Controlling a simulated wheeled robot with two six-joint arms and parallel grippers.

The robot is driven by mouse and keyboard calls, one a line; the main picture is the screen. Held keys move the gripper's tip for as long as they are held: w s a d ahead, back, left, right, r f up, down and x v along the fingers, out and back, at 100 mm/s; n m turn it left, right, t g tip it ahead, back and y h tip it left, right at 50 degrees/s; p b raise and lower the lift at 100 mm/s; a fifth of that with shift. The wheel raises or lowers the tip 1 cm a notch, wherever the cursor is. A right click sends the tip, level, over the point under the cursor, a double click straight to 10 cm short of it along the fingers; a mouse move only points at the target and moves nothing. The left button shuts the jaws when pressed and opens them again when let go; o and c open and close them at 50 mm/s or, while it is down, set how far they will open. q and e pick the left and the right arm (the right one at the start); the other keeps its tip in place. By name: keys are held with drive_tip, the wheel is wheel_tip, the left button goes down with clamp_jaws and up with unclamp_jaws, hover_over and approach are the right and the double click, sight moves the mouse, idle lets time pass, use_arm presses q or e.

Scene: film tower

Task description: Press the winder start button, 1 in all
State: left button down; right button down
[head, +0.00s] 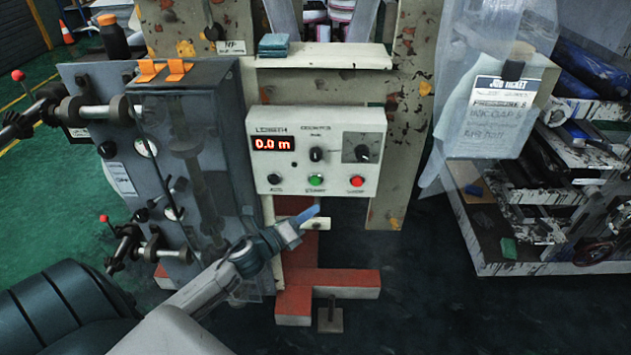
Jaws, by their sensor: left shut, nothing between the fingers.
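The winder control panel (340,148) is a pale box on the machine frame. Its red display (273,144) reads 0.0 m. Along its lower edge sit a black button (274,179), a green button (316,180) and a red button (356,181). The labels under them are too blurred to read surely. Two dark knobs are above. My left gripper (308,214) is shut and empty, its blue fingertips just below the panel, under the green button and apart from it. My right gripper is not in view.
A grey cabinet (118,160) with valves and pipes stands left of the panel. A shelf (325,58) with teal pads is above it. A hanging note (500,115) and a rack of rolls (540,190) are at right. Dark floor (410,290) is clear below right.

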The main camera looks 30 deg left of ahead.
sight(316, 181)
use_arm(q)
drive_tip(key=w+a+p, duration=0.1)
drive_tip(key=w+a, duration=0.2)
drive_tip(key=w, duration=0.3)
drive_tip(key=shift+a, duration=0.35)
drive_tip(key=shift+w, duration=0.15)
idle(1.6)
drive_tip(key=shift+w+a, duration=0.2)
drive_tip(key=shift+w, duration=0.05)
